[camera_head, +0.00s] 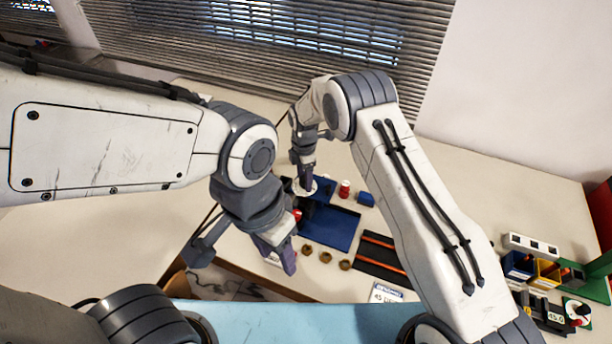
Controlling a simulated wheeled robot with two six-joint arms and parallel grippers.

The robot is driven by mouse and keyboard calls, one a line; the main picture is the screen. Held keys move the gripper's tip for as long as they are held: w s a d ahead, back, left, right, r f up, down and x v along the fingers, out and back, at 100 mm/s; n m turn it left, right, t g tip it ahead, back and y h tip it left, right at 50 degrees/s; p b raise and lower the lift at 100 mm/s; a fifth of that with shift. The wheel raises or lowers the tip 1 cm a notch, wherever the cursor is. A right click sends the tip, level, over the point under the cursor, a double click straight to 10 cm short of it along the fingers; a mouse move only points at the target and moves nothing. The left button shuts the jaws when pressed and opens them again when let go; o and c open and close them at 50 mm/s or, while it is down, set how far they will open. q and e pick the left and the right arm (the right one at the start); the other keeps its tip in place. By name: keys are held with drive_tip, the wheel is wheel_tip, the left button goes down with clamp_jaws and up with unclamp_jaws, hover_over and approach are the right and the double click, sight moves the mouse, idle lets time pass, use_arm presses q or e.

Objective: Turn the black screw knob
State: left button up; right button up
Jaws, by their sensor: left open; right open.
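I cannot make out the black screw knob for certain. A blue rig base (333,229) lies on the table in the middle, and its back left part is partly hidden by my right gripper (306,183). That gripper points down over the base, close to a small white round part; whether it touches is unclear. It is open, though its fingers are small here. My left gripper (243,258) is open with its fingers spread, left of the base near the table's front edge. A small red part (297,215) shows between it and the base.
Several brass knobs (325,257) sit in front of the blue base. A black rack with orange strips (380,256) is to its right. A red-and-white piece (345,189) and a blue block (366,199) stand behind. Coloured bins (546,272) and a dial (577,311) are far right.

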clamp_jaws()
drive_tip(key=shift+d, duration=0.25)
drive_tip(key=shift+a, duration=0.15)
drive_tip(key=shift+a+f+b, duration=0.1)
drive_tip(key=shift+a+b, duration=0.05)
drive_tip(key=shift+b, duration=0.15)
drive_tip(key=m+b, duration=0.2)
drive_tip(key=m, duration=0.1)
drive_tip(key=shift+f, duration=0.1)
drive_tip(key=m+b, duration=0.2)
drive_tip(key=shift+m, duration=0.4)
drive_tip(key=m+b, duration=0.1)
drive_tip(key=m, duration=0.1)
drive_tip(key=shift+s+m, duration=0.1)
drive_tip(key=shift+m, duration=0.2)
drive_tip(key=m+b, duration=0.1)
drive_tip(key=m, duration=0.2)
drive_tip(key=shift+m, duration=0.4)
drive_tip(key=m+b, duration=0.1)
drive_tip(key=m, duration=0.3)
drive_tip(key=m+b, duration=0.1)
drive_tip(key=m, duration=0.4)
drive_tip(key=shift+s, duration=0.1)
drive_tip(key=m, duration=0.4)
